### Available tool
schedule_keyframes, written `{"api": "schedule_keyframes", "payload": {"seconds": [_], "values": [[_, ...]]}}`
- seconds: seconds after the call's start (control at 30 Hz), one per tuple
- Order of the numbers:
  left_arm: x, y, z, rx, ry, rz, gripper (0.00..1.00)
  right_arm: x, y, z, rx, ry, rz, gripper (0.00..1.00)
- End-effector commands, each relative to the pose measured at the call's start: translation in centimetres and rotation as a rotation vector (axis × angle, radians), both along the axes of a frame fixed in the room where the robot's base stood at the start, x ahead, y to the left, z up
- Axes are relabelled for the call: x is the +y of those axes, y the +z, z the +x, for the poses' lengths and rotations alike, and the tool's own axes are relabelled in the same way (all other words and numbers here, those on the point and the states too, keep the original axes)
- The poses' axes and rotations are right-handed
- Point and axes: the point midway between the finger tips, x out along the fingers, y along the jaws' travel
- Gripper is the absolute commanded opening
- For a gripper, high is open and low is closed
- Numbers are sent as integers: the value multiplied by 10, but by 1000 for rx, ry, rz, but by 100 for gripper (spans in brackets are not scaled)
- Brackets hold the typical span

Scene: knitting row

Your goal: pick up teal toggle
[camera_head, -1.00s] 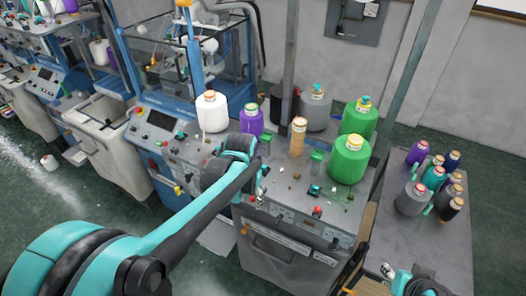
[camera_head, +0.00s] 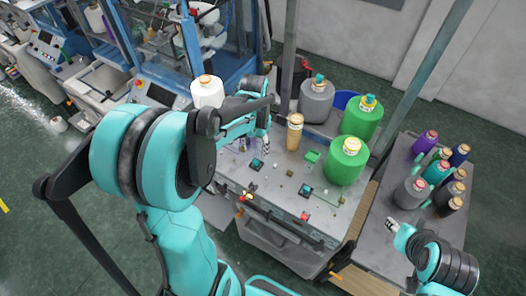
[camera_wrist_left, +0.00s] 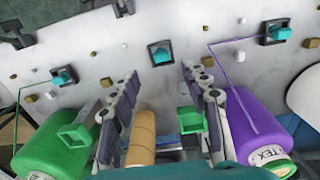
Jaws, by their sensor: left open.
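Teal toggles on small dark square bases sit on the grey machine top. In the head view one (camera_head: 257,163) lies just below my left gripper (camera_head: 265,136) and another (camera_head: 305,190) lies further right. The left wrist view shows three: a middle one (camera_wrist_left: 160,54), a left one (camera_wrist_left: 62,76) with a green thread, and a right one (camera_wrist_left: 278,32) with a purple thread. My left gripper (camera_wrist_left: 160,74) is open and empty, with the middle toggle ahead of the gap between its fingertips. My right gripper (camera_head: 394,225) is at the lower right, its fingers too small to read.
A tan cone (camera_head: 295,133), a green cone (camera_head: 346,162) and a grey cone (camera_head: 316,102) stand on the machine beside the left gripper. A purple cone (camera_wrist_left: 255,125) is close to one finger. Several spools crowd the right table (camera_head: 385,200). Small knobs dot the top.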

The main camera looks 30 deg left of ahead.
Motion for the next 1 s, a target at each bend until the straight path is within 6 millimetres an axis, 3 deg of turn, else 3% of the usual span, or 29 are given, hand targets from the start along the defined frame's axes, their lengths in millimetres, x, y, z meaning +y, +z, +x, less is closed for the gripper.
{"api": "schedule_keyframes", "payload": {"seconds": [0.6,0.9,1.0], "values": [[3,-71,2,0,0,0,47,0,12,0,0,0,0,40],[3,-76,2,0,0,0,47,0,12,0,0,0,0,40],[3,-76,2,0,0,0,27,0,12,0,0,0,0,40]]}}
